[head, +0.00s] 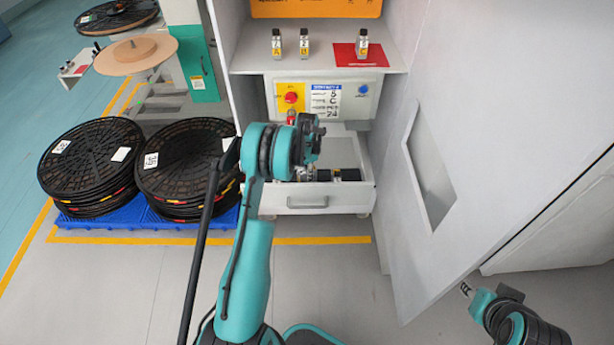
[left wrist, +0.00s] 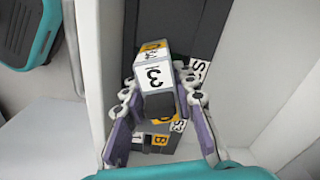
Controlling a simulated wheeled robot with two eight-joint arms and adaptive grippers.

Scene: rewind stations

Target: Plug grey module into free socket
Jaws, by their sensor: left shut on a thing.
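My left gripper (left wrist: 160,97) is shut on a grey module (left wrist: 153,76) that carries a white "3" label and a yellow label. In the left wrist view, a dark strip with "S-" labels (left wrist: 199,70) lies behind and below it; I cannot tell whether the module touches it. In the head view, the left gripper (head: 308,138) is over the open drawer (head: 340,197), and its arm hides part of the drawer. Dark and metallic parts (head: 325,175) lie in the drawer; sockets are not clear. My right gripper (head: 466,289) is at the lower right, too small to read.
Small labelled modules (head: 276,44) stand on the shelf above, one of them (head: 363,45) on a red mat (head: 345,55). A control panel (head: 325,98) is below the shelf. Reel stacks (head: 90,165) stand left. A white door (head: 460,110) bounds the right side.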

